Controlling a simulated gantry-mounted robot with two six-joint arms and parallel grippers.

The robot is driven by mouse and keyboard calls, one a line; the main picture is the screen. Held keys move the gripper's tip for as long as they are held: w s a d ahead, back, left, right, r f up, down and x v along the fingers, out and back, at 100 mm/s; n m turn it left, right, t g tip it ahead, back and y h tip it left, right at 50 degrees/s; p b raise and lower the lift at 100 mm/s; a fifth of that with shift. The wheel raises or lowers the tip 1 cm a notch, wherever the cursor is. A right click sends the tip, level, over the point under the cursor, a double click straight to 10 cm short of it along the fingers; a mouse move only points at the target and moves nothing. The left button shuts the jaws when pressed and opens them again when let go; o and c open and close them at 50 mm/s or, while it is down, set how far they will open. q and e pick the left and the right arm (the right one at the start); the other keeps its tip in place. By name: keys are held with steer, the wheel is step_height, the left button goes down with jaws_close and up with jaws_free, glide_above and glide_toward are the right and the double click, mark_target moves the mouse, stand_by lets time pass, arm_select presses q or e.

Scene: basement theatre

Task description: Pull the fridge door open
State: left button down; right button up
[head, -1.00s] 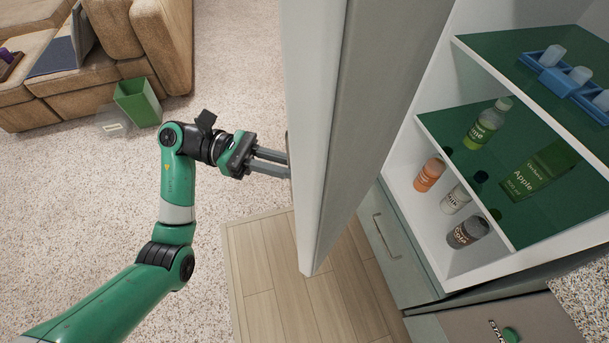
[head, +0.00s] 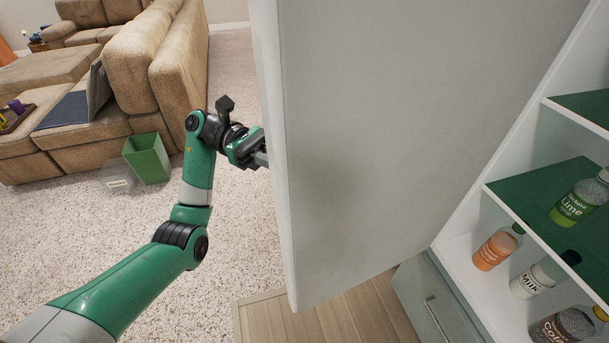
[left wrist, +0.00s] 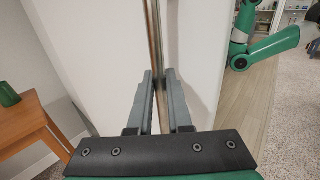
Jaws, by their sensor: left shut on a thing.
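The fridge door (head: 390,130) stands open, its broad pale inner face turned toward me in the head view. My left gripper (head: 262,158) is at the far side of the door, its fingertips hidden behind the door's edge. In the left wrist view, my left gripper (left wrist: 160,76) is shut on the upright metal handle (left wrist: 156,40) on the door's pale outer face. The fridge interior shows at the right, with bottles on its shelves. My right gripper is in neither view.
A lime bottle (head: 580,200) stands on a green fridge shelf (head: 530,193), with several bottles below. A drawer (head: 437,305) is under them. A green bin (head: 147,158) stands by the brown sofa (head: 175,60).

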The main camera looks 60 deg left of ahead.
arm_select(q)
steer(key=c, duration=0.8)
jaws_free()
steer(key=shift+w, duration=0.1)
steer(key=shift+c, duration=0.2)
